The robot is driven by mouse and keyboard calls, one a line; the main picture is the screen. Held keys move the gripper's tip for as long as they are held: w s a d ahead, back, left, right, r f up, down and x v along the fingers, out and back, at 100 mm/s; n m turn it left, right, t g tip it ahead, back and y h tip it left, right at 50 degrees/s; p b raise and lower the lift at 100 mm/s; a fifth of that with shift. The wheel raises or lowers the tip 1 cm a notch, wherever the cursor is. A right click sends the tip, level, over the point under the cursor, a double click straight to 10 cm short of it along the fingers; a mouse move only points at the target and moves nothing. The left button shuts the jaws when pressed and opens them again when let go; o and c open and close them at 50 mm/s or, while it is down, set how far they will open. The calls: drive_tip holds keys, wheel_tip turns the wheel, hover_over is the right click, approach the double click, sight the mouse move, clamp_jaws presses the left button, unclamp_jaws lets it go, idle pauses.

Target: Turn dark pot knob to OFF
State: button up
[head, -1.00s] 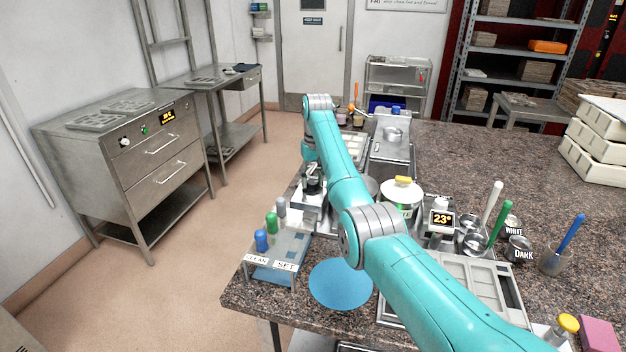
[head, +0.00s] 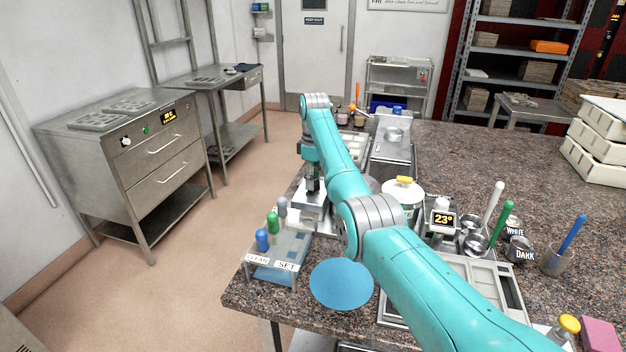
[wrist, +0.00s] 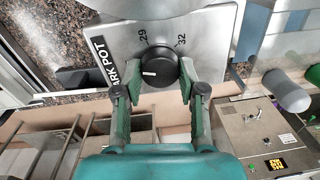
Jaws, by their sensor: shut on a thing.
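The dark pot knob (wrist: 160,72) is black and round, with a white pointer line toward the left in the wrist view. It sits on a metal panel (wrist: 210,35) marked 29, 32 and a partly covered "DARK POT" label (wrist: 103,55). I cannot see an OFF mark. My gripper (wrist: 160,62) has one finger on each side of the knob and is shut on it. In the head view my gripper (head: 313,186) is low over the pale panel (head: 309,198) at the table's left edge, and the knob is hidden there.
A clear rack with blue, green and grey-topped items (head: 275,262) stands in front of the panel. A white pot with a yellow knob (head: 403,190) and a 23° display (head: 443,220) are right of my arm. A blue round mat (head: 341,285) lies nearer.

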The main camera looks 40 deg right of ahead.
drive_tip(key=shift+n, duration=1.6)
drive_tip(key=o, duration=1.1)
drive_tip(key=shift+o, duration=0.2)
wheel_tip(320, 180, up, 12)
drive_tip(key=shift+w+d, duration=0.15)
drive_tip(key=shift+w, duration=0.05)
drive_tip(key=shift+s+f, duration=0.1)
